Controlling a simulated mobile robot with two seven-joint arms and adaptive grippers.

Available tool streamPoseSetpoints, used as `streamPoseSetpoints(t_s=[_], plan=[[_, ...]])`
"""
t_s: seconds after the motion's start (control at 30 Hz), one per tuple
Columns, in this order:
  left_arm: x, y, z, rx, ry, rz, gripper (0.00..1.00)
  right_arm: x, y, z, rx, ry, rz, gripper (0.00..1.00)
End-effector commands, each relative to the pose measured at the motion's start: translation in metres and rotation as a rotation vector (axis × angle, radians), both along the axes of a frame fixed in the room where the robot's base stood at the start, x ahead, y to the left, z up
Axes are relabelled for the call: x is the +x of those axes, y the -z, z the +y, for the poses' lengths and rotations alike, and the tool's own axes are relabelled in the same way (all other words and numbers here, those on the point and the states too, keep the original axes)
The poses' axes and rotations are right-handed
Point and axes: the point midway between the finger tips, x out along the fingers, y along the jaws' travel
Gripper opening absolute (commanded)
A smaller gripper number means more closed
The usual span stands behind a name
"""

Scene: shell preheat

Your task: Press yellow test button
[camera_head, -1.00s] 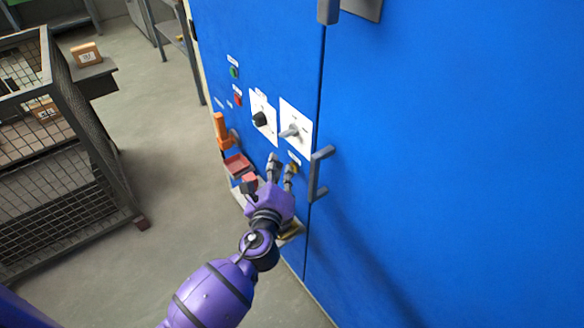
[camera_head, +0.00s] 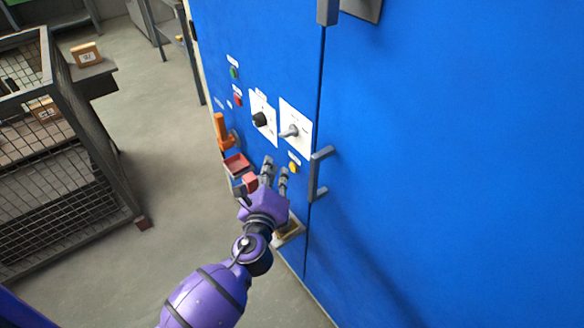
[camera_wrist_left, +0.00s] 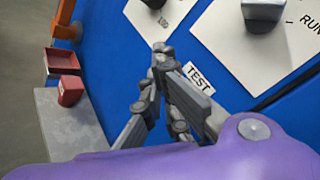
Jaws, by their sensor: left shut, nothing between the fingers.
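The yellow test button (camera_head: 293,168) is on the blue cabinet front, below the right-hand white dial plate and left of the door handle. My left gripper (camera_head: 276,168) is just left of the button, apart from it in the picture; I cannot tell how far it stands off the panel. Its fingers are shut and empty, and their tips come together in the left wrist view (camera_wrist_left: 163,55). The TEST label (camera_wrist_left: 198,75) shows beside the fingers there. The button itself does not show in that view. My right gripper is not in view.
A grey door handle (camera_head: 319,173) sticks out right of the button. Two dials, a black one (camera_head: 260,119) and a grey one (camera_head: 290,131), are above. A red tray (camera_head: 237,164) and an orange lever (camera_head: 221,131) are to the left. A mesh cage (camera_head: 60,150) stands further left.

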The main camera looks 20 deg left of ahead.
Motion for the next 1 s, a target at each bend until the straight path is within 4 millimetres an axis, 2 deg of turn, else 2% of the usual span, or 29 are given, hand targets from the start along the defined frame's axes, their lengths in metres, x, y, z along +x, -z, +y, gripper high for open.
streamPoseSetpoints(t_s=[0.6, 1.0], plan=[[-0.039, 0.0, 0.03, 0.0, -0.001, 0.002, 0.0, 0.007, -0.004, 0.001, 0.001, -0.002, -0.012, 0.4], [-0.039, 0.0, 0.031, 0.0, -0.001, 0.001, 0.0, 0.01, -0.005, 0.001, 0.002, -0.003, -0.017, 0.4]])
